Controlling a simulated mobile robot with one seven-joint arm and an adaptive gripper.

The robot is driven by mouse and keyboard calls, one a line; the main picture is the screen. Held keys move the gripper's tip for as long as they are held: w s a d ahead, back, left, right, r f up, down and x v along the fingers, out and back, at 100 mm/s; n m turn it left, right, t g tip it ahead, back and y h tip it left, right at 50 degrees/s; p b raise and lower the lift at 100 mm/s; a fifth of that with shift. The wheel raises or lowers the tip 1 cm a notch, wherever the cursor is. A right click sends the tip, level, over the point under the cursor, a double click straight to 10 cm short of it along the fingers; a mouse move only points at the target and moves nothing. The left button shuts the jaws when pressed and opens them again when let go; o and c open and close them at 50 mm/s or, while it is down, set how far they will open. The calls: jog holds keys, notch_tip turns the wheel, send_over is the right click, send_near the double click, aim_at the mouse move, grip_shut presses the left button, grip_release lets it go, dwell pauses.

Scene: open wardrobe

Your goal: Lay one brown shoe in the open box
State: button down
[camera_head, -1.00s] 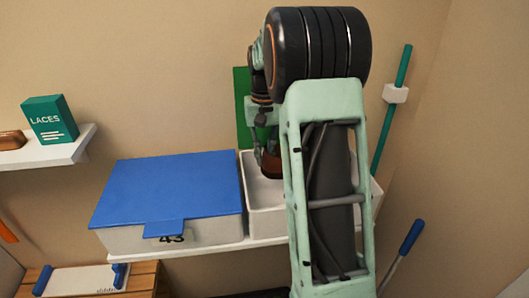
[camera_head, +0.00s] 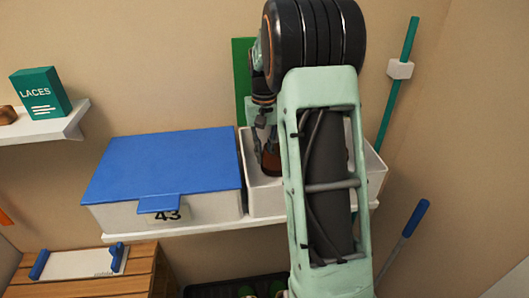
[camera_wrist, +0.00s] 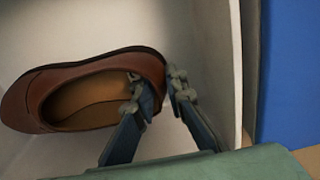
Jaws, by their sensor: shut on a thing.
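The brown shoe (camera_wrist: 60,88) lies in or just above the open white box in the wrist view, opening facing the camera. My gripper (camera_wrist: 165,90) is shut on the wall of the shoe at its right end, one finger inside the opening and one outside. In the head view the gripper (camera_head: 264,158) reaches down into the open box (camera_head: 262,204), and part of the shoe (camera_head: 271,162) shows below the fingers. My arm hides the middle of the box. I cannot tell whether the shoe touches the box floor.
A shut box with a blue lid (camera_head: 170,165), marked 43, stands directly left of the open box on the white shelf (camera_head: 190,229). A green panel (camera_head: 241,80) stands behind. A green pole (camera_head: 398,85) is at the right. A LACES box (camera_head: 38,95) sits on the left shelf.

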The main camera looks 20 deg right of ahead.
jog(key=c, duration=1.9)
grip_release()
jog(key=shift+o, duration=0.7)
jog(key=o, duration=0.3)
notch_tip(320, 180, up, 14)
jog(key=p, duration=1.1)
jog(key=shift+d, duration=0.1)
